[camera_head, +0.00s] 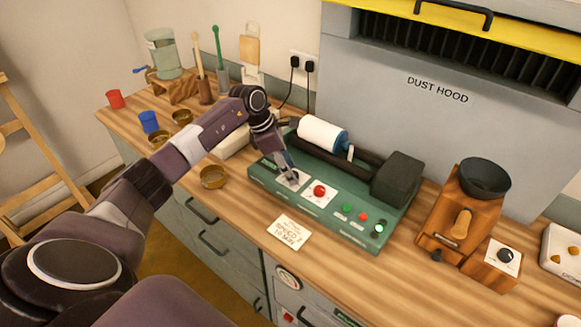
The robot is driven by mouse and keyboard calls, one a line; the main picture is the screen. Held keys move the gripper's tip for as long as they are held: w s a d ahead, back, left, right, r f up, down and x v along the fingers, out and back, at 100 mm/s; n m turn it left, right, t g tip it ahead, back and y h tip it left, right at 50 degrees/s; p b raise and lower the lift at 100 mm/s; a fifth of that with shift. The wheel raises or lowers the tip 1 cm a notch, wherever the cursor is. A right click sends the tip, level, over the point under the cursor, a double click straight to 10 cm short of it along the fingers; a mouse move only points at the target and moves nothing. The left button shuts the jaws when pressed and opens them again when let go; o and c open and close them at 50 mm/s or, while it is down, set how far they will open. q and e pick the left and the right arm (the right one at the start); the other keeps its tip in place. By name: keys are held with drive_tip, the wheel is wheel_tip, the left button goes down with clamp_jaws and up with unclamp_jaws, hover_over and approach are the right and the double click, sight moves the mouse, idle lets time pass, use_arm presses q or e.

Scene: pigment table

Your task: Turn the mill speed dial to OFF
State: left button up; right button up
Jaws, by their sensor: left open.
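The green roller mill (330,226) stands on the bench and carries a white jar (322,134) on its dark rollers. A white plate at the left end of its front panel lies under my left gripper (289,178). The gripper points down at this plate, with its fingertips at or just above it. The gripper hides most of the plate, so the mill speed dial and its setting cannot be made out. I cannot tell whether the fingers touch a knob. Beside the plate is a red mushroom button (320,190) on a second white plate. My right gripper is not in view.
A card reading speed 2, 10 min (289,232) lies in front of the mill. A wooden grinder (465,215) with its own black dial (505,256) stands to the right. A brass bowl (213,177) sits left of the mill. The dust hood (440,120) rises behind.

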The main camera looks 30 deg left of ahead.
use_arm(q)
drive_tip(key=shift+f, duration=0.15)
drive_tip(key=shift+c, duration=0.4)
clamp_jaws()
